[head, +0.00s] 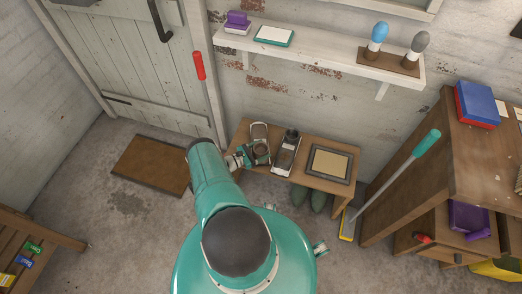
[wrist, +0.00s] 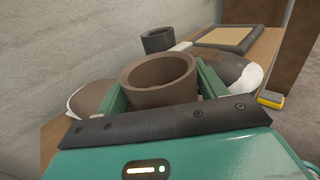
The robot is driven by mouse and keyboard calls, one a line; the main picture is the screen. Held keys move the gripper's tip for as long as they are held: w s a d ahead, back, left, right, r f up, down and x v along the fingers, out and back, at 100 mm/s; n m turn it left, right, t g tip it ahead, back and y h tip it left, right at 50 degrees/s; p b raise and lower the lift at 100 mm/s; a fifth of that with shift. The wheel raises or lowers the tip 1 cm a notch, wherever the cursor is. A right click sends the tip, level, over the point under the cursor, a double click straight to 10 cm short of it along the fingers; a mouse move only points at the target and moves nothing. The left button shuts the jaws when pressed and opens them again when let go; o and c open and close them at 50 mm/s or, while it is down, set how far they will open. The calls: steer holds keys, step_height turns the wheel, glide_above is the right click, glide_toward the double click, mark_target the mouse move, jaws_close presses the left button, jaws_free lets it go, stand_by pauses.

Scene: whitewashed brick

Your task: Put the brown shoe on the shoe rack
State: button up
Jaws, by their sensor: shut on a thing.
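The brown shoe (head: 260,130) has a round brown collar and a pale sole edge. It is at the left end of the wooden shoe rack (head: 314,182), its toe toward the wall. My gripper (head: 258,152) reaches it from the left. In the wrist view, the green fingers are closed on both sides of the shoe's brown collar (wrist: 160,80). I cannot tell whether the sole touches the rack top. A second shoe (head: 284,158), with a dark collar and its toe toward me, stands just right of it; its toe also shows in the wrist view (wrist: 236,74).
A framed tray (head: 329,164) lies on the rack's right part. Green boots (head: 318,200) stand below. A teal-handled scraper (head: 400,164) leans by the desk at right. A doormat (head: 150,164) lies at left. A wall shelf (head: 320,50) hangs above.

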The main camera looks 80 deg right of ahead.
steer(key=shift+f, duration=0.15)
steer(key=o, duration=1.2)
steer(key=shift+c, duration=0.2)
steer(key=shift+r, duration=0.2)
steer(key=v, duration=1.2)
